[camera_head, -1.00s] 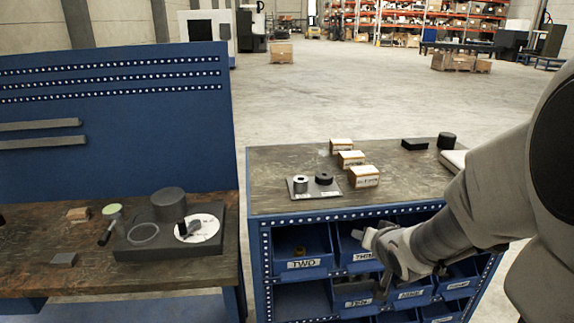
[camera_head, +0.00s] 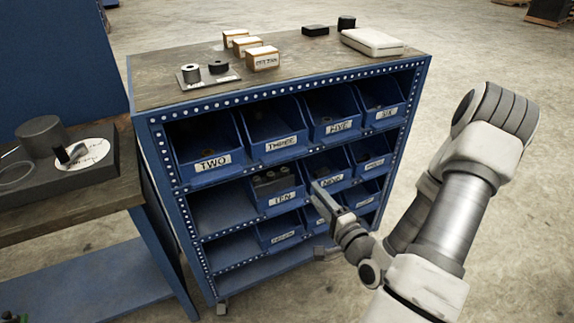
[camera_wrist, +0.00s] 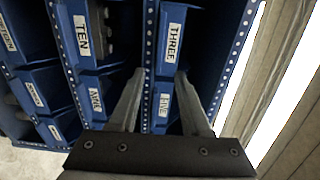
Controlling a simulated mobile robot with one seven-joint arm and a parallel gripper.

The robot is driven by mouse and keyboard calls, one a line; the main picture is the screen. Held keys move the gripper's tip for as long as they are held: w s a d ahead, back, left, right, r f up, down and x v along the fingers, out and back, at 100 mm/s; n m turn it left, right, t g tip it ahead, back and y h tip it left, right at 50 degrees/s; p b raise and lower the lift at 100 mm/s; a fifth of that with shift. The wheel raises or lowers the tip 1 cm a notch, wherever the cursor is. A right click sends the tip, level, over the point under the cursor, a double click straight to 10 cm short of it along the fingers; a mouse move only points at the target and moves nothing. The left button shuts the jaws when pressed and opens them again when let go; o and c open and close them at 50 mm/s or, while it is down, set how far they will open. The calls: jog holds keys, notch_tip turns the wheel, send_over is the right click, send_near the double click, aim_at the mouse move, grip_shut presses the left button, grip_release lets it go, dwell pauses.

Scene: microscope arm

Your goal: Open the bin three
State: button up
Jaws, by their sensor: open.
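Bin three (camera_head: 283,144) is a blue open-front bin with a white "THREE" label, in the top row of the rack between bins two and five. It looks seated in its slot, level with its neighbours. In the wrist view its label (camera_wrist: 173,42) is sideways, just beyond the fingertips. My gripper (camera_head: 318,186) is open and empty in front of the rack, below and right of bin three in the head view. In the wrist view my gripper (camera_wrist: 161,72) has its fingers apart, with the bin five label (camera_wrist: 164,104) between them in the picture. I see no contact with bin three.
Bin two (camera_head: 207,162) is left of bin three and bin five (camera_head: 339,127) is right. Bin ten (camera_head: 276,199) below holds dark cylinders. Small boxes (camera_head: 262,58) and a white case (camera_head: 371,41) lie on the rack top. Floor right of the rack is clear.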

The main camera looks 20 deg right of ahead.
aim_at(287, 158)
jog(key=w+b, duration=0.4)
jog(key=w, duration=0.1)
jog(key=w+b, duration=0.4)
jog(key=w, duration=0.2)
jog(key=w+b, duration=0.4)
jog(key=w, duration=0.2)
jog(key=shift+w+a+b, duration=0.2)
jog(key=shift+a+b, duration=0.1)
grip_shut()
dwell(1.3)
